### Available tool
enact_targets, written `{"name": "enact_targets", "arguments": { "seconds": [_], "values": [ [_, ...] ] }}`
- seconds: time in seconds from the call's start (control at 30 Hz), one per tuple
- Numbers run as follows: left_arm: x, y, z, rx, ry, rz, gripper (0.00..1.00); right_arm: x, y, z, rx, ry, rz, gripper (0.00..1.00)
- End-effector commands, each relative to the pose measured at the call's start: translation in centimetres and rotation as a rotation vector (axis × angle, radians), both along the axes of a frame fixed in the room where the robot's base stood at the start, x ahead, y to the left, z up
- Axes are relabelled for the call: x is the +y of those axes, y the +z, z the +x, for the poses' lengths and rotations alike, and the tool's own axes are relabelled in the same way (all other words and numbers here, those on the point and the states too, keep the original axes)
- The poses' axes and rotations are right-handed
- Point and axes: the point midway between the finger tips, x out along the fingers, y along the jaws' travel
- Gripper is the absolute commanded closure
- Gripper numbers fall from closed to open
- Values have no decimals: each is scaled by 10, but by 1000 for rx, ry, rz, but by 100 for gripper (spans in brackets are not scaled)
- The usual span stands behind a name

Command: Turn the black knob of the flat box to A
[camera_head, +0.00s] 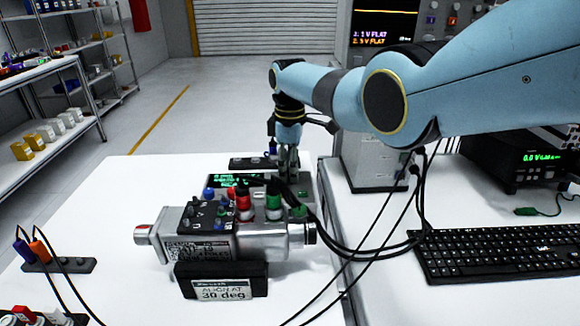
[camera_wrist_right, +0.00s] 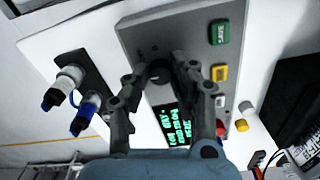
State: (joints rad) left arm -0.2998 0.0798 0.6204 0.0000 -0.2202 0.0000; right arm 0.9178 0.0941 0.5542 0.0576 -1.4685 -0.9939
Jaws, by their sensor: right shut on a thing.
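The flat box (camera_wrist_right: 205,35) is a grey panel with a green-lit display (camera_wrist_right: 172,125) and coloured buttons in the right wrist view. The black knob (camera_wrist_right: 158,72) is round and sits above the display there, between my fingertips. In the head view the flat box's display (camera_head: 225,181) shows behind the motor, and the knob is hidden. My right gripper (camera_wrist_right: 157,75) is shut on the black knob, one finger on each side. In the head view the right gripper (camera_head: 288,160) points down at the box. I cannot read the knob's pointer. My left gripper is not in view.
A silver motor (camera_head: 262,243) with red and green plugs stands in front of the box, behind a "30 deg" sign (camera_head: 222,289). Black cables run to the right. A keyboard (camera_head: 490,250) lies at right.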

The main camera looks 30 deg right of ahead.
Motion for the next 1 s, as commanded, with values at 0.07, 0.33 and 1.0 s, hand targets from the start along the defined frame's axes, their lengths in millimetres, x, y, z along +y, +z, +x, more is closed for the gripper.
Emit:
{"name": "enact_targets", "arguments": {
  "seconds": [0.07,0.33,1.0],
  "values": [
    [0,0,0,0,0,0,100,1,1,1,-2,8,1,100],
    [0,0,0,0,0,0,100,1,0,1,-2,13,1,100],
    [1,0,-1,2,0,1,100,0,6,1,-1,11,0,53]
  ]
}}
